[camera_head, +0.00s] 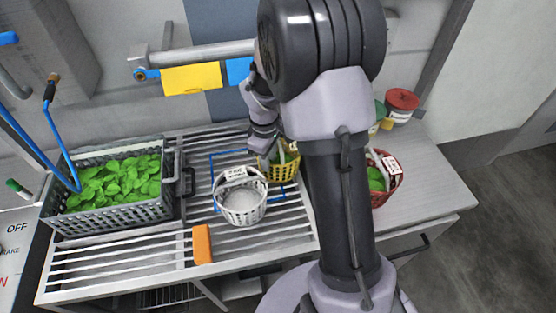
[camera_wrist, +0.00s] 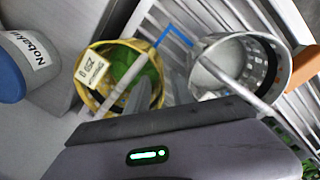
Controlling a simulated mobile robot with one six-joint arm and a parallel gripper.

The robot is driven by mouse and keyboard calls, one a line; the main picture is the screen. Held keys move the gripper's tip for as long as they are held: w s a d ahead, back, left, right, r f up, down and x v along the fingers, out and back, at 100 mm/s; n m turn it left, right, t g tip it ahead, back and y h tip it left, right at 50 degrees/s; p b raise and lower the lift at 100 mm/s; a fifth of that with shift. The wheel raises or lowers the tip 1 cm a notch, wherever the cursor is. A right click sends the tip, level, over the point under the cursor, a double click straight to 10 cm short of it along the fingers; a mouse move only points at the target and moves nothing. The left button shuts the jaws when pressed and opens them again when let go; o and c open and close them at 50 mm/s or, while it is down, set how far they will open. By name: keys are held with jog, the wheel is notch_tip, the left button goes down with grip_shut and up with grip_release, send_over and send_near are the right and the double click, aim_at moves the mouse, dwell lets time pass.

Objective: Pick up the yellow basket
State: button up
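The yellow basket (camera_head: 284,172) stands on the slatted rack, partly hidden behind my arm in the head view. It holds something green and has a white label. In the wrist view the yellow basket (camera_wrist: 84,98) is at upper left, its pale handle crossing over the opening. My gripper (camera_head: 264,150) is close to the yellow basket's left side in the head view. The wrist view shows only a dark bar and my grey housing at the bottom; the fingertips are not clear, so I cannot tell whether they are open or touch the handle.
A white basket (camera_head: 240,206) stands just left of the yellow one. A red basket (camera_head: 388,184) is right of my arm. A grey crate (camera_head: 110,218) of leaves sits at left. An orange block (camera_head: 202,244) lies at the front. A blue-and-white labelled container (camera_wrist: 25,60) is near.

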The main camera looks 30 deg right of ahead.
aim_at(269, 173)
notch_tip(269, 173, down, 5)
jog(key=b, duration=0.3)
jog(key=shift+w+d+f, duration=0.1)
jog(key=shift+w+f, duration=0.05)
jog(key=shift+f, duration=0.05)
jog(key=shift+r, duration=0.2)
jog(key=shift+c, duration=0.2)
grip_shut()
dwell(0.6)
